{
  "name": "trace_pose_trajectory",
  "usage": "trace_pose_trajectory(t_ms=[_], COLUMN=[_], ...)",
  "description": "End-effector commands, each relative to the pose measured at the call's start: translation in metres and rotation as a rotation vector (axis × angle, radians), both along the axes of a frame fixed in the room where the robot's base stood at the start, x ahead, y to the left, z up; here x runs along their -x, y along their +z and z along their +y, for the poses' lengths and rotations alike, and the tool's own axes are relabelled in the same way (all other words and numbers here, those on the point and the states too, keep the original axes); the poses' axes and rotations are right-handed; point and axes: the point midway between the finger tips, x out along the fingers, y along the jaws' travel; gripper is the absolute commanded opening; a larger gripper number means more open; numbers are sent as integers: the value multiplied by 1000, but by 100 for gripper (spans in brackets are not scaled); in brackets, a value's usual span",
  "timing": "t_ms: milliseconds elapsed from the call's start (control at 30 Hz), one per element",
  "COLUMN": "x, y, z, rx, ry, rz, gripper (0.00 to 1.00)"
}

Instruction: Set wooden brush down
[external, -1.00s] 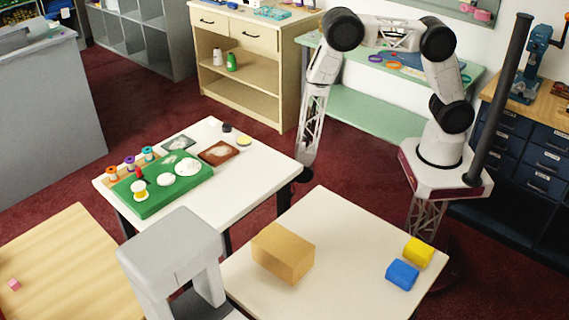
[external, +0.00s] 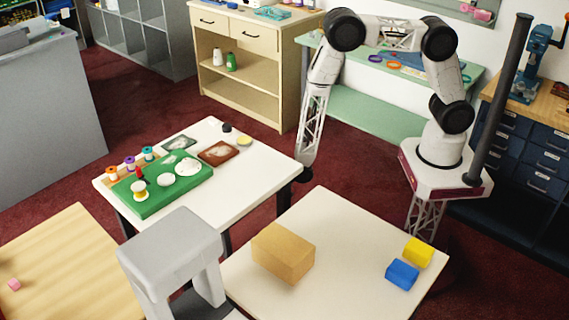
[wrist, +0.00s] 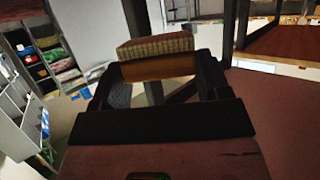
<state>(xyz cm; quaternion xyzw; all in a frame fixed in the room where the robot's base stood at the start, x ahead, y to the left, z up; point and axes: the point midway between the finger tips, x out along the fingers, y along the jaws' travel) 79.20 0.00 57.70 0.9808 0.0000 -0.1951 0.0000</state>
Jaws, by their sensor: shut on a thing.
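My gripper (wrist: 162,70) is shut on the wooden brush in the wrist view. The brush shows a brown wooden body (wrist: 160,67) between the two dark fingers, with a ribbed tan bristle block (wrist: 155,46) beyond it. In the external view my gripper (external: 303,174) is a small dark shape at the low end of my arm, by the right corner of the white table (external: 240,190). The brush cannot be made out there, and I cannot tell its height over the table.
The white table holds a green board (external: 160,190) with white discs, spools and a brown framed tile (external: 218,153). A nearer pale table holds a tan block (external: 283,254), a blue block (external: 402,274) and a yellow block (external: 418,252). A grey stool (external: 170,240) stands between tables.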

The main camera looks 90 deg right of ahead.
Motion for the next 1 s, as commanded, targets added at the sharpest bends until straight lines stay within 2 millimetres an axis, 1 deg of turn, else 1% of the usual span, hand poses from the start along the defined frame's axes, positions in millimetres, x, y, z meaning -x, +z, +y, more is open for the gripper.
trace_pose_trajectory(t_ms=[767,867,1000], x=[0,-2,-11], y=[0,2,8], z=[0,-2,-10], rx=[0,0,0], ry=[0,-2,-9], rz=[0,0,-2], gripper=[46,46,46])
